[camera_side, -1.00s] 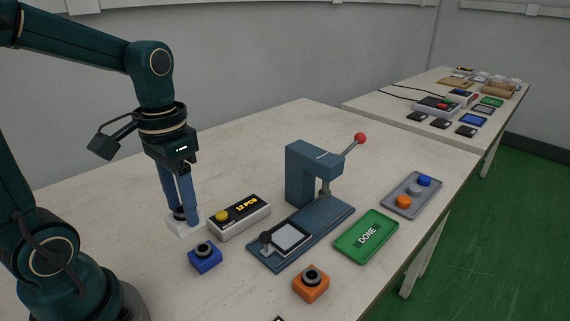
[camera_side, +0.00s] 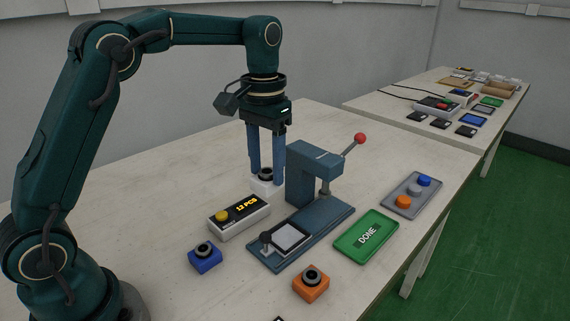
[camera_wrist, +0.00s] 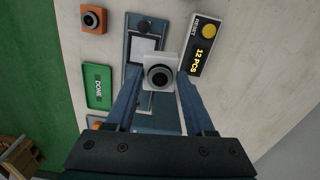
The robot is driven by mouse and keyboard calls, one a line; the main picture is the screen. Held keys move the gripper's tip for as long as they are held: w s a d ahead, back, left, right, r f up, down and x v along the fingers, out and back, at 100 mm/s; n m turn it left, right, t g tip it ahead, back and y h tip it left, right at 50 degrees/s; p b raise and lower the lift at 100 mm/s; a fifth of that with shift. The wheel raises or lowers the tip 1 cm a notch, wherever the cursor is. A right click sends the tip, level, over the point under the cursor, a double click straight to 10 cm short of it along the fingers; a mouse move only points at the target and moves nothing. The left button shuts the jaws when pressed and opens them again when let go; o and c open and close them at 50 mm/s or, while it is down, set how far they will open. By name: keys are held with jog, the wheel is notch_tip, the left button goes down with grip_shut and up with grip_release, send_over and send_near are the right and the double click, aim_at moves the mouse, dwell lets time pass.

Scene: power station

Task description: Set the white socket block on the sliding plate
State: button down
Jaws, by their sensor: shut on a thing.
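The white socket block (camera_side: 265,186), with a dark round socket on top, is between the fingers of my gripper (camera_side: 266,172), which is shut on it. The block also shows in the wrist view (camera_wrist: 159,73). It is held behind the counter box and left of the press column; its height above the table is hard to tell. The sliding plate (camera_side: 291,239) is a pale square with a dark knob at its left, at the front of the blue press (camera_side: 318,213). The plate is empty, and also shows in the wrist view (camera_wrist: 143,46).
The counter box (camera_side: 239,217) reads "12 PCS". A blue socket block (camera_side: 205,258) and an orange one (camera_side: 311,285) stand in front. The green DONE tray (camera_side: 366,236) and a grey tray (camera_side: 412,196) with coloured pegs lie right. The press lever (camera_side: 352,146) sticks up.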

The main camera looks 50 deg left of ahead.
jog(key=shift+m, duration=0.6)
jog(key=shift+w+d+f, duration=0.2)
jog(key=shift+d+f, duration=0.4)
jog(key=shift+f, duration=0.95)
jog(key=shift+w+d+f, duration=0.25)
jog(key=shift+d+f, duration=0.4)
jog(key=shift+f, duration=0.9)
jog(key=shift+w+d+f, duration=0.2)
jog(key=shift+d+f, duration=0.4)
jog(key=shift+f, duration=0.95)
jog(key=shift+f, duration=0.6)
jog(key=shift+c, duration=0.9)
grip_release()
